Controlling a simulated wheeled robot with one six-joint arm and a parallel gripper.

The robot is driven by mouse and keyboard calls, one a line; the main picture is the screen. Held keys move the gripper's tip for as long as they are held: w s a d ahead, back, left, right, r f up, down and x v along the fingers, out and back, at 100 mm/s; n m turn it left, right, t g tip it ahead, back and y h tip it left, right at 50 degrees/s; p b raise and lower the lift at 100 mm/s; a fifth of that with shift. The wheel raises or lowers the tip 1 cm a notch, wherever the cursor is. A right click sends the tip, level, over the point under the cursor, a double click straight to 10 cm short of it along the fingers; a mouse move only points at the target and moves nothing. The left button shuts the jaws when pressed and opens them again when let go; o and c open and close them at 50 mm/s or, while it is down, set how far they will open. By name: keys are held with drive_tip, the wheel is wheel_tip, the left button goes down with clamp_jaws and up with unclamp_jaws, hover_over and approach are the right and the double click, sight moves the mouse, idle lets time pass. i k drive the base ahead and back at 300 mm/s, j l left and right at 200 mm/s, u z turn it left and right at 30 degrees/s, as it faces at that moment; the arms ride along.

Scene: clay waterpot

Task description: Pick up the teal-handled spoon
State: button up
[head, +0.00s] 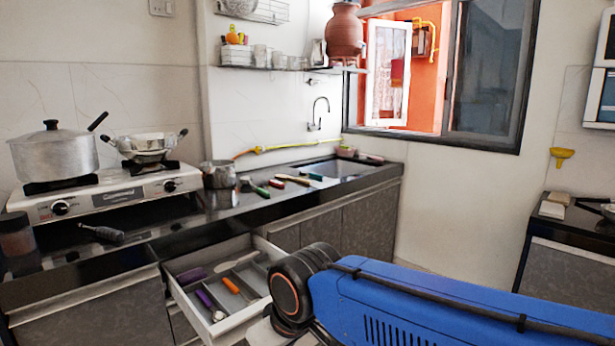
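I cannot pick out a teal-handled spoon for certain. On the dark counter, a utensil with a green handle (259,190) lies left of the sink, but its hue and head are too small to tell. The open drawer (176,290) below the counter holds utensils in compartments: a purple-handled one (206,301), another purple one (192,275) farther back, and an orange-handled one (230,284). My blue arm crosses the lower right and hides part of the drawer's right side. My gripper does not show.
A stove (110,195) with a large pot (53,154) and a smaller pan stands at left. A metal pot (218,174) is on the counter near several utensils. The sink (335,168) is at the counter's right. Another dark counter (575,222) stands at far right.

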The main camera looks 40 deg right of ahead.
sight(313, 174)
drive_tip(key=i+l+z, duration=0.1)
drive_tip(key=l+z, duration=0.15)
drive_tip(key=z, duration=0.15)
drive_tip(key=i+l+z, duration=0.15)
drive_tip(key=z, duration=0.25)
drive_tip(key=i+l+z, duration=0.2)
drive_tip(key=z, duration=0.2)
drive_tip(key=i+l+z, duration=0.2)
drive_tip(key=z, duration=0.2)
drive_tip(key=i+l+z, duration=0.15)
drive_tip(key=i, duration=0.45)
